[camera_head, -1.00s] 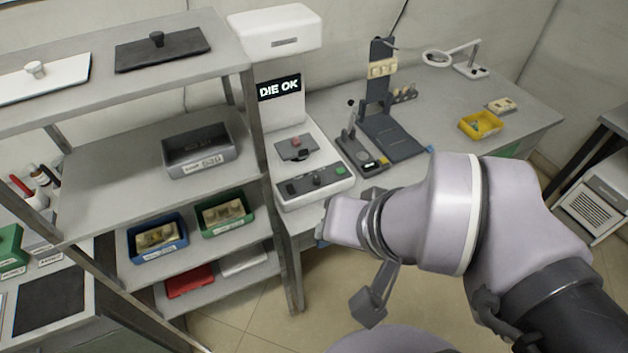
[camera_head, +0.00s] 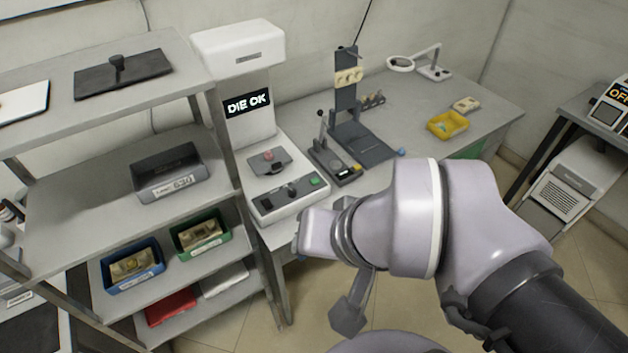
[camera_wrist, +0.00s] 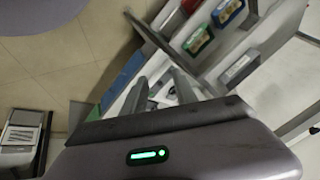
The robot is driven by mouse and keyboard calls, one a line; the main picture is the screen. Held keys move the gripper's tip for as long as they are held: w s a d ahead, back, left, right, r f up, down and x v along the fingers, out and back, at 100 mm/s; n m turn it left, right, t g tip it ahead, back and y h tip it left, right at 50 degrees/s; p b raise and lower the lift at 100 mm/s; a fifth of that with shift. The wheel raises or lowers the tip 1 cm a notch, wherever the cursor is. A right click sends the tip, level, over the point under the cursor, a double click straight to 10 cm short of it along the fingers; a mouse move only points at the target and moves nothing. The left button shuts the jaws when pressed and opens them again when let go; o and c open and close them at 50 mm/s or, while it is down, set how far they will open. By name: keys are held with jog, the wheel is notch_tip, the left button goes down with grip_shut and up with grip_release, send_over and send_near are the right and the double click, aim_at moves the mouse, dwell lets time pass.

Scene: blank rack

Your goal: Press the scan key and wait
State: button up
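A small reddish piece (camera_head: 268,156) sits on the dark plate above the panel. My gripper is largely hidden behind my wrist in the head view, just in front of the machine and apart from the panel. In the wrist view, my gripper (camera_wrist: 160,78) has its two fingers apart with nothing visibly held. Key labels are unreadable.
The rack holds a grey bin (camera_head: 168,175), a blue bin (camera_head: 132,264) and a green bin (camera_head: 200,235). A dark press stand (camera_head: 362,145) and a yellow tray (camera_head: 447,125) stand on the bench. A machine showing "OFF" (camera_head: 610,103) stands far right. Floor is open in front.

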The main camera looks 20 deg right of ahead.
grip_shut()
dwell(1.4)
